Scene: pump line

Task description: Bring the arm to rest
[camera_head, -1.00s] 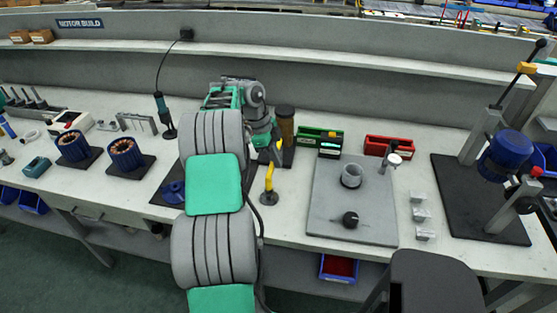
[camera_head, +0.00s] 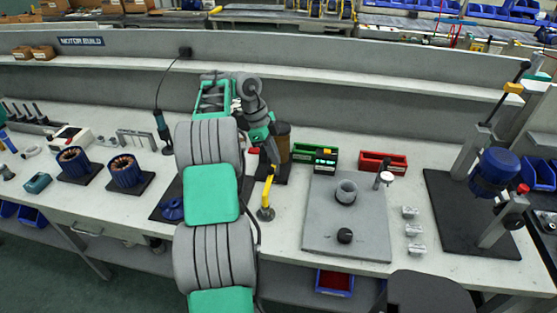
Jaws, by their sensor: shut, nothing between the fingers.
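My arm, grey with teal covers, rises from the bottom of the head view and bends over the bench. My gripper (camera_head: 273,155) points down beyond the forearm, small and partly hidden by the wrist. It is shut and empty, just above the upper end of a yellow-handled upright piece (camera_head: 267,190) with a round base on the bench. I cannot tell whether they touch. A brown cylinder (camera_head: 283,140) on a dark base stands close behind the gripper.
A green bin (camera_head: 314,154) and a red bin (camera_head: 383,161) stand right of the gripper, behind a grey plate (camera_head: 325,235). A press with a blue motor (camera_head: 496,171) stands at right. Two copper-wound stators (camera_head: 125,171) and a hanging tool (camera_head: 161,128) are at left.

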